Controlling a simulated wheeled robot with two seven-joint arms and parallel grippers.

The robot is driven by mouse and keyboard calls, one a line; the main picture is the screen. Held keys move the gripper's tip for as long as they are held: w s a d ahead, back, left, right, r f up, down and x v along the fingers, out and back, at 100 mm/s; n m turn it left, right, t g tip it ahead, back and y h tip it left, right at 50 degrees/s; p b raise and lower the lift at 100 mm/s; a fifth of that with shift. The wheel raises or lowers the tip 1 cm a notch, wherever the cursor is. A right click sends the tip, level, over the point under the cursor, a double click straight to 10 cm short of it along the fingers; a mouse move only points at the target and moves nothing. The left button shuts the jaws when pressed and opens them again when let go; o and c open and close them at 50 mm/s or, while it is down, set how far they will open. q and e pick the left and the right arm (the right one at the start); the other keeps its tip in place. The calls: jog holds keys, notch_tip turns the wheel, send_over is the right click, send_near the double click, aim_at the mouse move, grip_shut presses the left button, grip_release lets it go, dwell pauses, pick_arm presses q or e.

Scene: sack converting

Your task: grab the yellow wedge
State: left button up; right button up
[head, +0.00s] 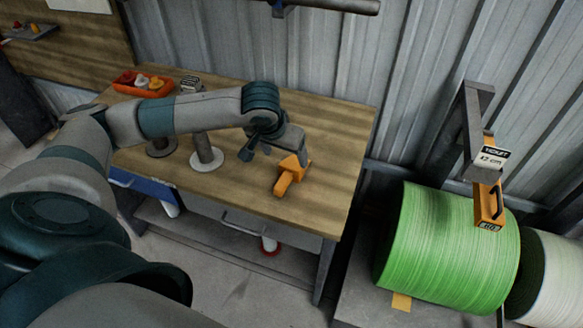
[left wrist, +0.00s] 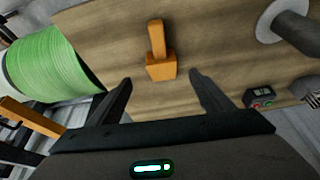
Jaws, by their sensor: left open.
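The yellow wedge (head: 284,182), orange-yellow, lies on the wooden workbench (head: 325,208), right of its middle. It also shows in the left wrist view (left wrist: 159,66), with a wider block end and a narrower bar pointing away from the gripper. My left gripper (head: 268,152) is over the bench just behind the wedge, with its fingers apart. My right gripper is not in view.
A red-orange tray (head: 125,89) with small parts sits at the bench's back left. Grey posts on round bases (head: 207,164) stand left of the wedge. A large green roll (head: 447,250) stands right of the bench. Bare bench top lies around the wedge.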

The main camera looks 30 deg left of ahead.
aim_at(291, 165)
pick_arm(q)
jog(key=shift+p+x, duration=0.55)
jog(key=shift+x, duration=1.65)
jog(key=shift+w, duration=0.1)
jog(key=shift+w+a+f+p, duration=0.15)
jog(key=shift+w+f+p, duration=0.15)
jog(key=shift+p, duration=0.25)
jog(key=p+x, duration=0.2)
jog(key=x, duration=0.1)
jog(key=shift+w+a+f, duration=0.1)
jog(key=shift+w+f, duration=0.1)
jog(key=shift+f, duration=0.1)
jog(key=shift+w+f, duration=0.15)
jog(key=shift+f, duration=0.15)
jog(key=shift+c, duration=0.2)
jog(key=c, duration=1.3)
